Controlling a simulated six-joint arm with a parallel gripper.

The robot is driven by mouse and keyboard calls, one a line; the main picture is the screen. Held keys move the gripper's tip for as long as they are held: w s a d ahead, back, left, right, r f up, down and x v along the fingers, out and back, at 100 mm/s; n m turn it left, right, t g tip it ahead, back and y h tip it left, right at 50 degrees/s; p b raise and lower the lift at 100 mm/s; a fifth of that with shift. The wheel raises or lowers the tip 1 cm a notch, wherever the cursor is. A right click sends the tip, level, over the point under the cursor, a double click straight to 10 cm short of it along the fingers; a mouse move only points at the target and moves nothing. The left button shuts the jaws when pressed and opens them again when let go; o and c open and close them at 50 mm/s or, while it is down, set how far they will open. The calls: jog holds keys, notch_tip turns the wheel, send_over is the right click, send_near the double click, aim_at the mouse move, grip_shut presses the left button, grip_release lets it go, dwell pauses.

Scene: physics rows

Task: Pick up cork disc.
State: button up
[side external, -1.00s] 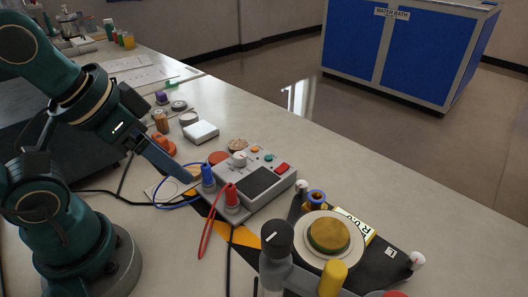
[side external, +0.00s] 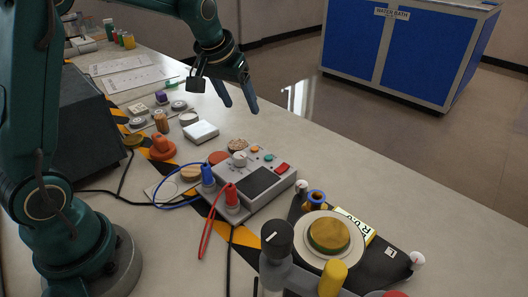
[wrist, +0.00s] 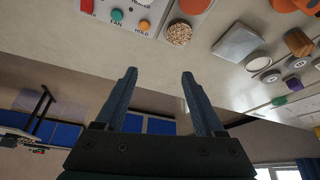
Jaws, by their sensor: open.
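The cork disc, as I take it, is a small speckled brown disc (side external: 238,145) beside the far edge of the grey control box. In the wrist view it (wrist: 179,33) lies near the top, right beside the box's panel. My gripper (side external: 241,106) is raised above the table, beyond the disc in the side view and apart from it. In the wrist view its two fingers (wrist: 159,73) are spread with nothing between them. Part of the disc is hidden behind the box's knob in the side view.
The control box (side external: 262,183) has a knob, buttons and red and blue cables. A white block (side external: 201,132), an orange-red piece (side external: 162,148) and a red disc (side external: 218,157) lie to the left. A round-plate apparatus (side external: 328,235) stands in front. Table right of the box is clear.

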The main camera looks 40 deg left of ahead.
jog(key=n+g, duration=0.1)
jog(key=g, duration=0.1)
send_over(238, 144)
jog(key=s, duration=0.2)
jog(key=f, duration=0.8)
jog(key=shift+w+d+f, duration=0.1)
jog(key=shift+d+f, duration=0.2)
jog(key=shift+f, duration=0.05)
jog(key=shift+x, duration=2.25)
jog(key=c, duration=1)
jog(key=shift+r, duration=0.1)
